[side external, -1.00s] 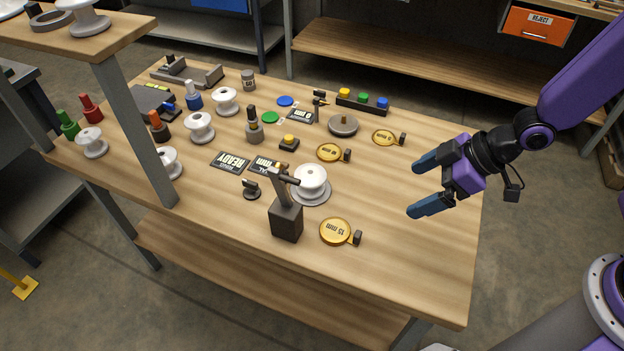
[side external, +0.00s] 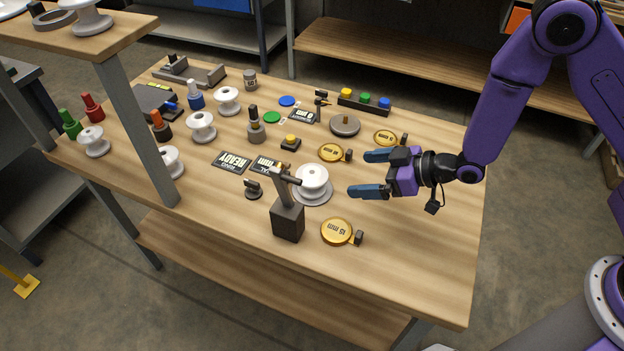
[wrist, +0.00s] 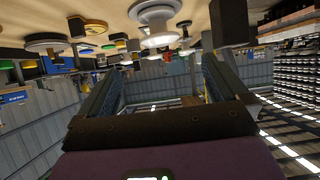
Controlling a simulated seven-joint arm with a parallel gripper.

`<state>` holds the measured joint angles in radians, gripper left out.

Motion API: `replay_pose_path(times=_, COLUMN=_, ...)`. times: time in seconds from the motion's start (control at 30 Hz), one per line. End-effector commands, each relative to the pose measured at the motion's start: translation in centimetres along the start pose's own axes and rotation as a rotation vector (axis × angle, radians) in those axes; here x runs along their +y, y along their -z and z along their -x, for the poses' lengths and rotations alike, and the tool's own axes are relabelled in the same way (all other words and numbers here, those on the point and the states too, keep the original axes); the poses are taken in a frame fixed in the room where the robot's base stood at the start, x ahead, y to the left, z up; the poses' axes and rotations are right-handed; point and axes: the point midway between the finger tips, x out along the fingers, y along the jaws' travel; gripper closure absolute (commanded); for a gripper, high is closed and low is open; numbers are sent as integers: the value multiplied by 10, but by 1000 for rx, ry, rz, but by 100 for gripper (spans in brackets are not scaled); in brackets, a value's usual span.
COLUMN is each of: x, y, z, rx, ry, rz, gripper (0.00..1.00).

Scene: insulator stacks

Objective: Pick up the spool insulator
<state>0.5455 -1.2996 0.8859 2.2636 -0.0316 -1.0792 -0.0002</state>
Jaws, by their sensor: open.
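A white spool insulator (side external: 312,180) stands upright on a round grey plate (side external: 322,200) near the middle of the table. A white spool shape (wrist: 157,18) shows at the top of the wrist view, upside down. My gripper (side external: 371,174) is to the right of this spool, apart from it, with its blue fingers spread and pointing left. Nothing is between the fingers. More white spools stand on the left half of the table: one at the back (side external: 227,100), one nearer (side external: 201,127), one at the left edge (side external: 94,141) and one partly behind a shelf post (side external: 172,161).
A dark post stand (side external: 287,218) stands just in front of the spool on the plate. Gold discs (side external: 336,231) lie around it. A grey disc (side external: 345,125) and a button bar (side external: 364,102) are at the back. The right front tabletop (side external: 430,260) is clear.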

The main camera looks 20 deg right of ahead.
Motion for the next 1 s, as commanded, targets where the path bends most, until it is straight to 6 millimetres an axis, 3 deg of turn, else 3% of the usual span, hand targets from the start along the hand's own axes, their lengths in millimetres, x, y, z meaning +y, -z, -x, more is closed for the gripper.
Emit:
replay_pose_path(times=0.4, x=0, y=0, z=-63, rx=0, ry=-1, rz=-1, gripper=0)
replay_pose_path(times=0.77, x=0, y=0, z=-83, rx=-1, ry=0, rz=0, gripper=0)
replay_pose_path(times=1.0, x=1, y=0, z=-111, rx=-1, ry=0, rz=0, gripper=0)
